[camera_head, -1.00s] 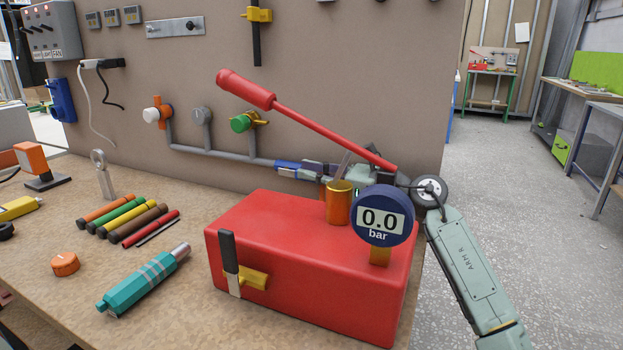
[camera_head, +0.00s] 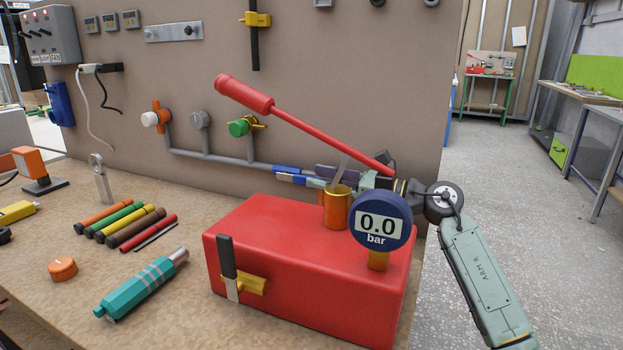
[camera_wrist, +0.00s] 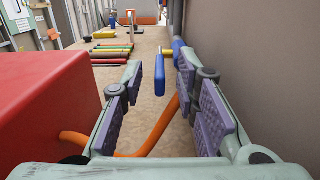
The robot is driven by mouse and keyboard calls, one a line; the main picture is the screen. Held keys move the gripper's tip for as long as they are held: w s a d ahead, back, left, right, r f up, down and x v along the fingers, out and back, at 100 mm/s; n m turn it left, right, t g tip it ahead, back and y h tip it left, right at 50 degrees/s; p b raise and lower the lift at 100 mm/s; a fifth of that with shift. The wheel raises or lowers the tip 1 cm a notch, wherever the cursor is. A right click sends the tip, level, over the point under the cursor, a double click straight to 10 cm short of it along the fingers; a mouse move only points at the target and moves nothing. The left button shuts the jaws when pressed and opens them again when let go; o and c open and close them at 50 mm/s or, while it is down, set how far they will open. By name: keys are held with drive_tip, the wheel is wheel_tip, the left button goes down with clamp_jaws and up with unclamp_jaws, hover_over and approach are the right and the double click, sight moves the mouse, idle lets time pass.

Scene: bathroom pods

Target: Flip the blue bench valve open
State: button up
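The blue bench valve (camera_wrist: 178,56) stands low at the bench's far side in the wrist view. Its blue handle (camera_wrist: 160,76) hangs out to the left, with a yellow piece between handle and body. In the head view the blue valve (camera_head: 287,169) shows small at the right end of the grey pipe. My gripper (camera_wrist: 160,68) is open, its purple-padded fingers on either side of the handle in the picture. I cannot tell whether the handle lies between the tips or just beyond; no contact shows. In the head view my gripper (camera_head: 318,178) is partly hidden behind the pump.
The red pump box (camera_head: 300,250), with its gauge (camera_head: 380,220) and long red lever (camera_head: 310,130), stands close beside my gripper. An orange hose (camera_wrist: 150,135) runs beneath the fingers. The upright panel (camera_wrist: 265,70) is close on the right. Coloured cylinders (camera_head: 125,225) lie farther left.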

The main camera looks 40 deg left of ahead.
drive_tip(key=v, duration=0.9)
